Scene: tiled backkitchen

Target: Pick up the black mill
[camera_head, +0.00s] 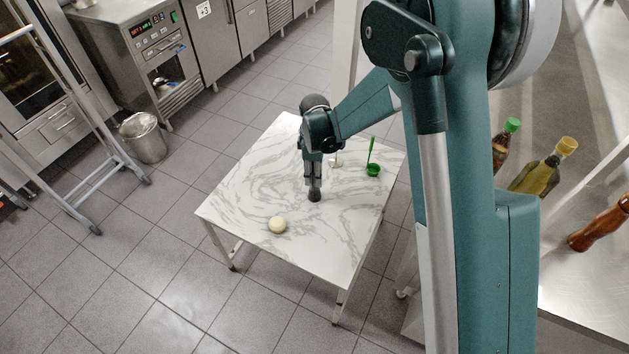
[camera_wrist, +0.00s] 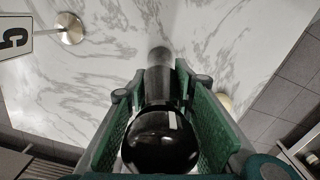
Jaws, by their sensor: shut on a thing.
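The black mill (camera_wrist: 160,140) is between the green-padded fingers of my gripper (camera_wrist: 158,110) in the wrist view. Its glossy round end is nearest the camera, and its narrower body points away toward the marble tabletop. In the head view the dark lower part of the mill (camera_head: 315,195) shows below my gripper (camera_head: 313,183), over the middle of the white marble table (camera_head: 245,205). The fingers are shut on the mill from both sides and hide its middle in the head view. I cannot tell whether its foot touches the table.
A cream round object (camera_head: 277,225) lies near the table's front edge. A green cup-like item with a tall handle (camera_head: 373,168) and a small stand (camera_head: 336,161) are behind. Bottles (camera_head: 545,172) stand on the right counter. A metal bin (camera_head: 143,138) is on the floor.

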